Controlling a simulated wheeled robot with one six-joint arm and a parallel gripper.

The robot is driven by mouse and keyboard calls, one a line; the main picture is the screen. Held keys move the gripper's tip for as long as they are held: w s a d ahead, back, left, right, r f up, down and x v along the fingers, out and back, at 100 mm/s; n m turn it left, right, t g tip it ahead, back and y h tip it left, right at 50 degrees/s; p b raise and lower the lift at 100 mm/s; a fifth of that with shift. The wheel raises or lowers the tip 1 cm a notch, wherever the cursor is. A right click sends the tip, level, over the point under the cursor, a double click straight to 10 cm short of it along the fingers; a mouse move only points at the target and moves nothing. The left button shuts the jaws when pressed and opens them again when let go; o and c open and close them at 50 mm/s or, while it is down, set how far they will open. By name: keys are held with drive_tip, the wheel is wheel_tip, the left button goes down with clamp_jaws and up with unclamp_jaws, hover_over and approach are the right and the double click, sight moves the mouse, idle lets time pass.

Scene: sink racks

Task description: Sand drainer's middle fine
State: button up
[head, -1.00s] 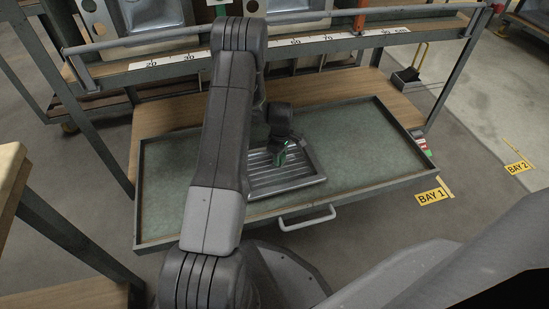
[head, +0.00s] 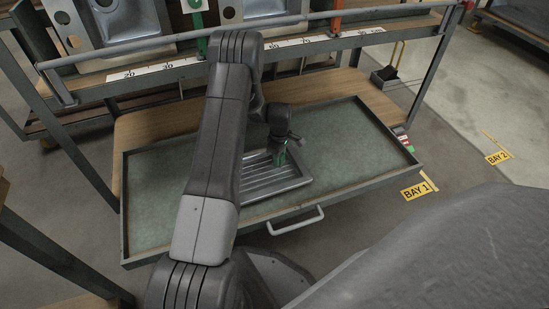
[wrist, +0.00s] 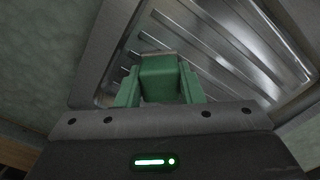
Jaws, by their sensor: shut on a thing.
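The drainer (head: 301,184) is a grey metal tray with raised parallel ribs, lying in the wide shallow drawer. It also shows in the wrist view (wrist: 215,50), running diagonally. My gripper (head: 279,157) points down over the drainer's far part in the head view. In the wrist view its green fingers (wrist: 160,90) are shut on a green block (wrist: 159,78) with a thin greyish-brown edge at its far end. The block overlaps the drainer's ribs near one edge. Its underside is hidden, so I cannot tell whether it touches the metal.
The drawer (head: 360,150) has a green lining and raised rims, with bare room left and right of the drainer. A handle (head: 295,221) is on its front. Behind stands a rack with a numbered strip (head: 285,44) and metal sinks (head: 125,30). A BAY 1 sign (head: 417,191) lies right.

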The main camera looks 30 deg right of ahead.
drive_tip(key=shift+s+d, duration=0.15)
drive_tip(key=shift+d, duration=0.6)
drive_tip(key=shift+f, duration=0.1)
drive_tip(key=shift+a, duration=0.15)
drive_tip(key=shift+w+a+r, duration=0.1)
drive_tip(key=shift+w+a, duration=0.15)
drive_tip(key=shift+a, duration=0.9)
drive_tip(key=shift+w+a+r, duration=0.1)
drive_tip(key=shift+w+a, duration=0.2)
drive_tip(key=shift+a, duration=0.8)
drive_tip(key=shift+w+a, duration=0.25)
drive_tip(key=shift+a, duration=0.9)
drive_tip(key=shift+w+a+f, duration=0.1)
drive_tip(key=shift+w+a, duration=0.25)
drive_tip(key=shift+a, duration=1.35)
drive_tip(key=shift+w+a+f, duration=0.1)
drive_tip(key=shift+w+a, duration=0.2)
drive_tip(key=shift+a, duration=1.45)
drive_tip(key=shift+w+a+f, duration=0.1)
drive_tip(key=shift+w+a, duration=0.25)
drive_tip(key=shift+a, duration=1.35)
drive_tip(key=shift+r, duration=0.15)
drive_tip(key=shift+r+p, duration=1.8)
drive_tip(key=shift+r, duration=1.15)
